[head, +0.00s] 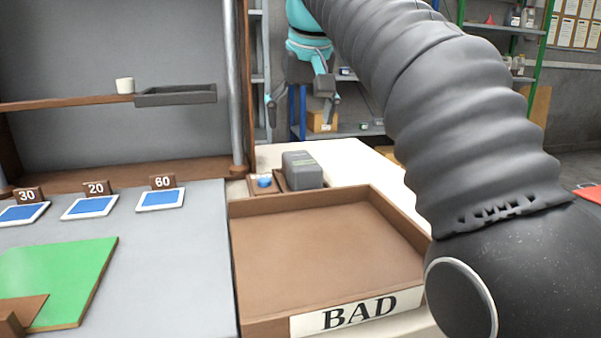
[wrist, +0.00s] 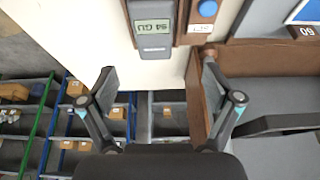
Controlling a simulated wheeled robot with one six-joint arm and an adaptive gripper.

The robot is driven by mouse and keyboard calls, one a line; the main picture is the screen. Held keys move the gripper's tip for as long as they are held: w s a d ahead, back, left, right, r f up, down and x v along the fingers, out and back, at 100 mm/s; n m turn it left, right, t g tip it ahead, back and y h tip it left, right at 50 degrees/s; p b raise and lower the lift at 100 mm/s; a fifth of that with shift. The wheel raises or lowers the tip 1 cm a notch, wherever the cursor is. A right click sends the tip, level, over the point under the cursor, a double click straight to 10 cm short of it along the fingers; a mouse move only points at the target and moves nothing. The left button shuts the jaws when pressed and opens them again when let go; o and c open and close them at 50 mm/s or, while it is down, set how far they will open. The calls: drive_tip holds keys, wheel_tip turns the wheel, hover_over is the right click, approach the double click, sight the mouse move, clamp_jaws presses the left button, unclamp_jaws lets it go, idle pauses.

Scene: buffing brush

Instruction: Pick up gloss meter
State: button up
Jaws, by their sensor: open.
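The gloss meter (head: 303,170) is a dark grey block standing in a small brown holder behind the BAD tray in the head view. In the wrist view the gloss meter (wrist: 154,42) is at the top, with a display reading 94 GU. My gripper (head: 299,112) is above and beyond the meter in the head view, apart from it. In the wrist view my gripper (wrist: 158,66) has its fingers spread wide, with nothing between them. The meter lies beyond the fingertips there, partly cut off by the top edge.
A blue button (head: 264,181) sits left of the meter. The empty brown BAD tray (head: 325,240) is in front. A metal post (head: 234,85) and wooden shelf (head: 65,102) stand left. Blue sample cards (head: 90,207) and a green mat (head: 65,270) lie on the grey bench.

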sight(302, 160)
drive_tip(key=b+x, duration=0.1)
drive_tip(key=x, duration=0.5)
drive_tip(key=shift+d, duration=0.1)
drive_tip(key=x, duration=0.1)
drive_tip(key=b+x, duration=0.1)
drive_tip(key=x, duration=0.1)
drive_tip(key=d+b+x, duration=0.1)
drive_tip(key=shift+s+a+f, duration=0.1)
drive_tip(key=shift+f, duration=0.55)
drive_tip(key=shift+f, duration=0.2)
drive_tip(key=c, duration=1.2)
